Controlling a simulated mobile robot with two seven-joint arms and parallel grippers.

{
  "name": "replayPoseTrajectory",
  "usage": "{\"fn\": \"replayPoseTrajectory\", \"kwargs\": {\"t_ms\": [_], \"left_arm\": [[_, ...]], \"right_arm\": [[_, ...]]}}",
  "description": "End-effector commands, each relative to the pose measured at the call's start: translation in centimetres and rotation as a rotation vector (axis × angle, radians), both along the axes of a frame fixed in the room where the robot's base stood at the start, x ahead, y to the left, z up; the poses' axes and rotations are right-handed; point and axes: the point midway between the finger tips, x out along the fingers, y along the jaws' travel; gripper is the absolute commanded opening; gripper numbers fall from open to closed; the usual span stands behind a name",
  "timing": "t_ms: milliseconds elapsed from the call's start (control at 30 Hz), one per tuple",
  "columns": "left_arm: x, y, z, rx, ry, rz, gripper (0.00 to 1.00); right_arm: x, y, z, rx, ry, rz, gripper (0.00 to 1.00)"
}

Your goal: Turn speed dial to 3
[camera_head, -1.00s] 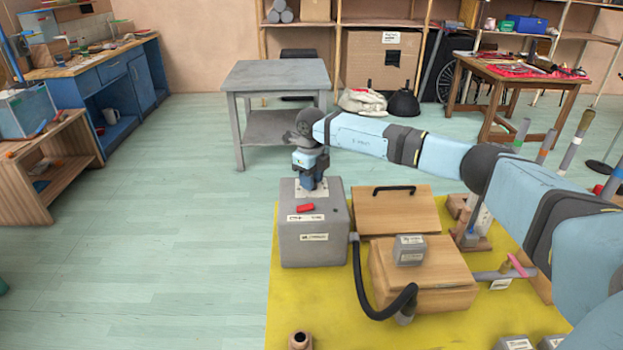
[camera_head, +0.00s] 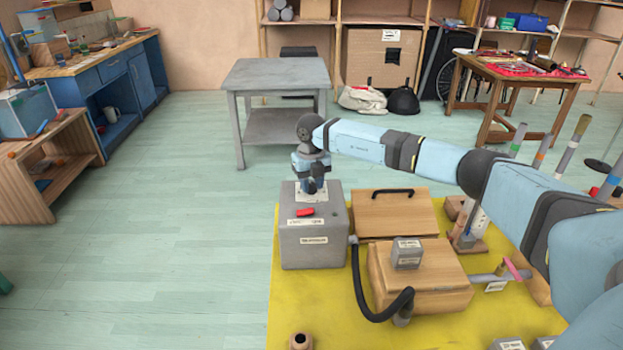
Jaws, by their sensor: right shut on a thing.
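A grey box (camera_head: 313,249) with a red switch (camera_head: 305,212) and white labels on its front stands on the yellow mat. My right gripper (camera_head: 312,188) points down at the white plate (camera_head: 301,194) on top of the box. It is shut on the speed dial there, which the fingers hide almost wholly. I cannot read the dial's number marks or its setting. My left gripper is not in view.
A black hose (camera_head: 362,290) runs from the box to a wooden box (camera_head: 432,282) at the right. Another wooden box with a black handle (camera_head: 393,192) stands behind it. The yellow mat (camera_head: 330,325) is partly bare in front. A grey table (camera_head: 275,75) stands behind.

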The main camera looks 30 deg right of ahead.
Motion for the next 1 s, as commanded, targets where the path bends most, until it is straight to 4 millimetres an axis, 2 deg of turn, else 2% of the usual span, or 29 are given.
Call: {"fn": "replayPoseTrajectory", "kwargs": {"t_ms": [600, 1000], "left_arm": [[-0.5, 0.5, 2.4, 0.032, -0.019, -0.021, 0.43], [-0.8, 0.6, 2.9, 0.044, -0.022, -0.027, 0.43]], "right_arm": [[0.0, 0.0, 0.3, -0.001, -0.001, -0.572, 0.09], [0.1, 0.0, 0.2, 0.001, -0.002, -0.807, 0.09]]}}
